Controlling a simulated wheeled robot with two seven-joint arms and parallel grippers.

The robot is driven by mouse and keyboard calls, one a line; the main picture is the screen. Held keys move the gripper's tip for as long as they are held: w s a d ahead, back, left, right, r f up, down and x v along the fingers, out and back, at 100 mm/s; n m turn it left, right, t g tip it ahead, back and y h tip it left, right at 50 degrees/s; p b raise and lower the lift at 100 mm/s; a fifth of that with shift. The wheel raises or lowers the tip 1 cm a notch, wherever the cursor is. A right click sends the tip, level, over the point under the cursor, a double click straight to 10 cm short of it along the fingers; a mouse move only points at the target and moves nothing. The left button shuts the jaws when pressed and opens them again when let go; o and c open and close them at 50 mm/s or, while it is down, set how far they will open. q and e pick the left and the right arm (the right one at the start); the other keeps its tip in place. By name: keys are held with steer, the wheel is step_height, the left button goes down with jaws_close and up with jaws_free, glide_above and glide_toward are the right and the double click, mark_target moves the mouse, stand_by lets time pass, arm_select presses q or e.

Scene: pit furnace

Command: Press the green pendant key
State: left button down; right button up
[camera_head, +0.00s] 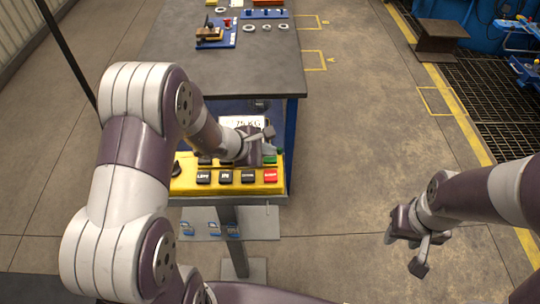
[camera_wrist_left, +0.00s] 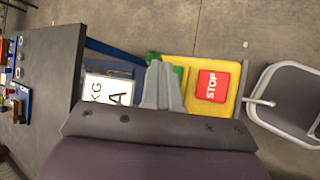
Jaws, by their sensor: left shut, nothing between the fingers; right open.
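The yellow pendant box (camera_head: 230,189) stands on a post in front of the workbench, with a row of dark keys and a red key at its lower right. The green key (camera_head: 271,159) shows at the box's right side, just right of my left gripper (camera_head: 268,136). In the left wrist view the green key (camera_wrist_left: 178,70) is partly hidden behind the shut fingers of my left gripper (camera_wrist_left: 163,66); I cannot tell whether they touch it. The red STOP key (camera_wrist_left: 211,86) lies right of them. My right gripper (camera_head: 405,252) is open and empty over the floor at right.
The grey workbench (camera_head: 225,70) extends behind the pendant, with a blue fixture (camera_head: 215,35) and rings on it. A white label card (camera_head: 242,122) stands behind the pendant box. A floor grating and blue equipment are at far right.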

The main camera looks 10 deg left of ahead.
mark_target(267, 158)
arm_select(q)
steer(key=shift+f, duration=0.25)
stand_by(0.5)
steer(key=shift+r+p, duration=0.3)
steer(key=shift+r, duration=0.55)
step_height(267, 158, up, 5)
steer(key=p, duration=0.3)
steer(key=shift+r+p, duration=0.1)
steer(key=shift+p, duration=0.25)
